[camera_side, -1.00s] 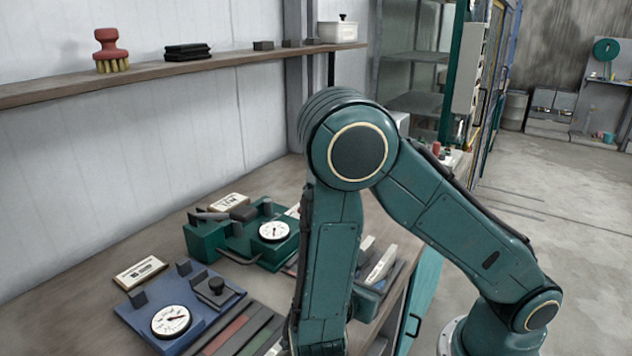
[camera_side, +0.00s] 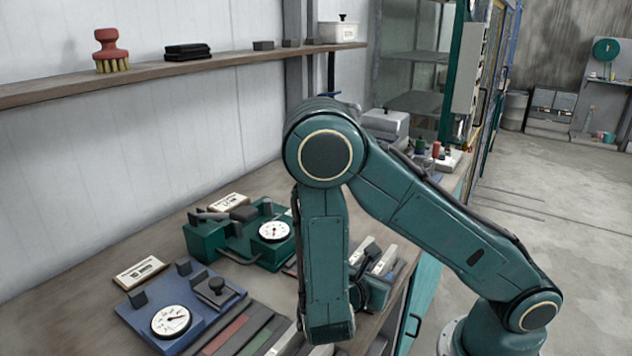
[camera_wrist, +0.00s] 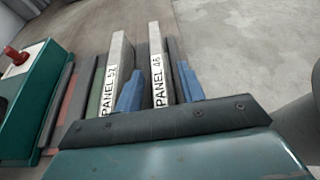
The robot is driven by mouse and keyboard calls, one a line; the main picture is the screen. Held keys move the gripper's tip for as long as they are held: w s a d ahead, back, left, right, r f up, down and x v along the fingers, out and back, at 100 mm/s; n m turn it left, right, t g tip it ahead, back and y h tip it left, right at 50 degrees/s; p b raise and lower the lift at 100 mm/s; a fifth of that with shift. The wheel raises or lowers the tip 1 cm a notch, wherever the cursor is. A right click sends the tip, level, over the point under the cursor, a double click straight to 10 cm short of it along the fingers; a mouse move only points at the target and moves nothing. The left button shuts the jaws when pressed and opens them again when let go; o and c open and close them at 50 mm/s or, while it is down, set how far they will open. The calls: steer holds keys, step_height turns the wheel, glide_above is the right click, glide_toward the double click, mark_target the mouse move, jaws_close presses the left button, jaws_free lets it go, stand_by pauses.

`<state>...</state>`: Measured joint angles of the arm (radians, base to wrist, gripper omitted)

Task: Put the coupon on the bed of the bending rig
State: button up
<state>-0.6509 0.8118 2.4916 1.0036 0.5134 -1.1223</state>
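In the wrist view my gripper (camera_wrist: 159,92) shows two blue fingers standing apart, open and empty. A grey strip labelled PANEL 46 (camera_wrist: 156,50) shows between the fingers in the picture; I cannot tell its depth relative to them. A second grey strip labelled PANEL 57 (camera_wrist: 118,55) lies just left of the left finger. Grey labelled strips (camera_side: 385,260) also show in the side view, right of my forearm. A green rig with a dial (camera_side: 262,254) and a blue rig with a dial (camera_side: 138,316) stand on the bench; I cannot tell which is for bending. My fingers are mostly hidden in the side view.
Dark, red and green strips (camera_side: 232,338) lie beside the blue rig. Two label cards (camera_side: 139,272) lie by the rigs. A green box with a red knob (camera_wrist: 28,85) is at the wrist view's left. A wall shelf (camera_side: 215,62) runs above the bench.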

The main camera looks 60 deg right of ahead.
jaws_close()
steer(key=shift+r, duration=0.15)
stand_by(0.4)
steer(key=shift+r, duration=4.85)
